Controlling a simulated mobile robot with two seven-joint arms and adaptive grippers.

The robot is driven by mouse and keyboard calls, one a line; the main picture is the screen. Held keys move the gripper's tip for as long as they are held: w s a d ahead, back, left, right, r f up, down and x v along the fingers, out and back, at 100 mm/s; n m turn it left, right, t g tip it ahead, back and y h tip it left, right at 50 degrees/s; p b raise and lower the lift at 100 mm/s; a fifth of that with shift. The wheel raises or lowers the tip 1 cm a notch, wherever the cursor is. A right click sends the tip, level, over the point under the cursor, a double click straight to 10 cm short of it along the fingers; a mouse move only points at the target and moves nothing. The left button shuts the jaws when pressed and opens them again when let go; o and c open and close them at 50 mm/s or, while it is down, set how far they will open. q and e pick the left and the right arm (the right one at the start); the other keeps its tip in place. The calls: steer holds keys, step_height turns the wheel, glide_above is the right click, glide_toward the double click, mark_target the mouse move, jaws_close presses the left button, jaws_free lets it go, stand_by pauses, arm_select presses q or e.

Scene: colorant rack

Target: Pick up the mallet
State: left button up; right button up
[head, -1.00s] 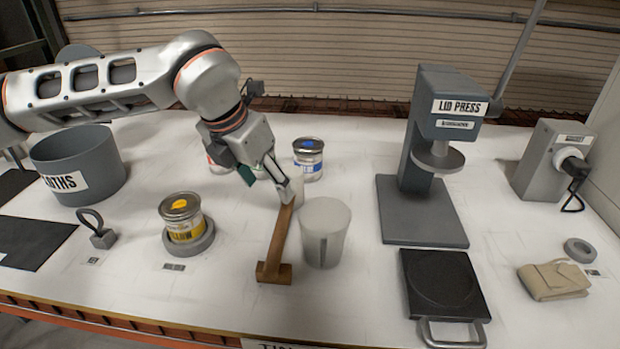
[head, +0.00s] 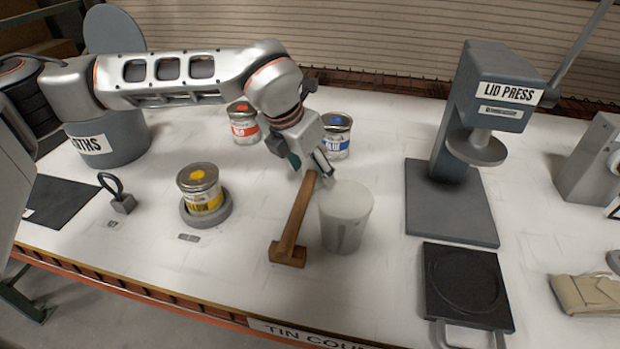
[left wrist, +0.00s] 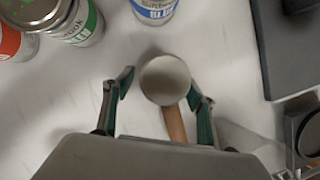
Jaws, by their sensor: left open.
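The wooden mallet (head: 297,214) is on the white table in the head view, its brown head (head: 287,254) toward the near edge and its handle running away to the upper right. My left gripper (head: 324,168) is open at the far end of the handle. In the left wrist view the open fingers (left wrist: 161,95) stand either side of a pale round thing and the brown handle (left wrist: 175,123); I cannot tell whether they touch. The mallet head is hidden there. My right gripper is not in view.
A translucent cup (head: 346,222) stands close right of the handle. A yellow-labelled tin (head: 200,188) is to the left, with red (head: 243,122) and blue (head: 337,138) tins behind. The lid press (head: 450,200) and a black plate (head: 465,285) are to the right.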

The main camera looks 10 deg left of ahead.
arm_select(q)
steer(key=shift+w+f, duration=0.15)
steer(key=shift+f, duration=0.15)
steer(key=c, duration=1.3)
steer(key=shift+r, duration=0.1)
steer(key=shift+r, duration=0.45)
step_height(320, 180, up, 19)
steer(key=shift+r+p, duration=0.1)
steer(key=shift+p, duration=0.55)
steer(key=shift+o, duration=0.6)
steer(key=shift+c, duration=0.7)
